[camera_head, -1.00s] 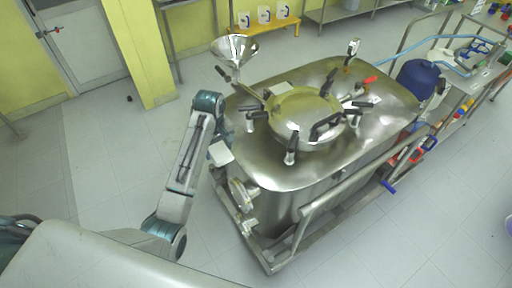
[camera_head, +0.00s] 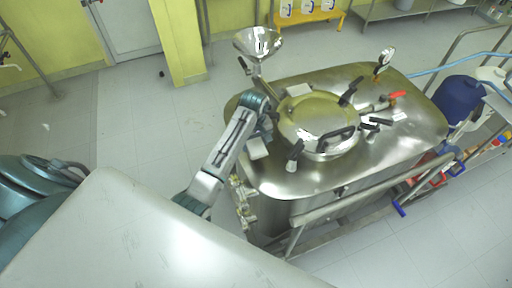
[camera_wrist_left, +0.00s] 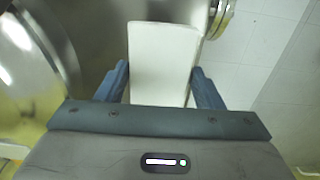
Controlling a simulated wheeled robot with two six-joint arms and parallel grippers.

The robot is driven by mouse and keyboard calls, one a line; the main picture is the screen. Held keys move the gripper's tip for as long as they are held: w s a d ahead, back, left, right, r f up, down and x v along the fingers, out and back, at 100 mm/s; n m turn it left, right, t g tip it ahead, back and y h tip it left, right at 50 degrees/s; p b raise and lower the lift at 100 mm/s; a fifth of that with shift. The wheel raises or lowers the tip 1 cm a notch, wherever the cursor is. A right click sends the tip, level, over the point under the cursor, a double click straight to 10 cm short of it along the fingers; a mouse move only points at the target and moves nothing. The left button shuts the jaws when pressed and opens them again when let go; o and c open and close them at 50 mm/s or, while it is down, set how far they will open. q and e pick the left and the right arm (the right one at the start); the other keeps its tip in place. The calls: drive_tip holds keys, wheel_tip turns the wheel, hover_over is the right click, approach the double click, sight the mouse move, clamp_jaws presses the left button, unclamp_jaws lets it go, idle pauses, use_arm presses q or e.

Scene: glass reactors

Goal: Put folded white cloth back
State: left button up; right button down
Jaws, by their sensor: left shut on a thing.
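The folded white cloth (camera_wrist_left: 163,55) is a flat pale block between the two blue-grey fingers of my left gripper (camera_wrist_left: 162,85) in the left wrist view. The gripper is shut on it. In the head view, the cloth (camera_head: 259,149) shows as a small white piece below the end of my left arm, with the gripper (camera_head: 264,135) just above it. It appears in front of the left edge of the steel reactor (camera_head: 320,178); I cannot tell whether it touches the reactor. My right gripper is not in view.
The reactor top carries a round lid (camera_head: 312,118), black-handled clamps, a red-handled valve (camera_head: 397,94) and a steel funnel (camera_head: 257,42). A blue drum (camera_head: 458,100) stands at right. A yellow bench (camera_head: 310,18) is at the back. The floor at left (camera_head: 120,125) is clear.

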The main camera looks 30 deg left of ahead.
sight(256, 143)
use_arm(q)
drive_tip(key=shift+f, duration=0.45)
drive_tip(key=f, duration=0.1)
drive_tip(key=f+p, duration=0.1)
drive_tip(key=f, duration=0.1)
drive_tip(key=shift+w+d+f, duration=0.15)
drive_tip(key=shift+d+f, duration=0.05)
drive_tip(key=shift+f, duration=0.2)
drive_tip(key=shift+a, duration=0.1)
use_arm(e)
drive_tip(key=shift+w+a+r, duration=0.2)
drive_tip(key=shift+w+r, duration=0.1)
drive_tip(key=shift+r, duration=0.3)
use_arm(q)
drive_tip(key=o, duration=1.1)
drive_tip(key=shift+f, duration=0.1)
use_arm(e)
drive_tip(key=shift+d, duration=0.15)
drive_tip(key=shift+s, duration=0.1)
use_arm(q)
wheel_tip(256, 143, up, 9)
drive_tip(key=b, duration=0.3)
drive_tip(key=shift+f, duration=0.15)
drive_tip(key=shift+r+p, duration=0.45)
drive_tip(key=shift+r, duration=1.4)
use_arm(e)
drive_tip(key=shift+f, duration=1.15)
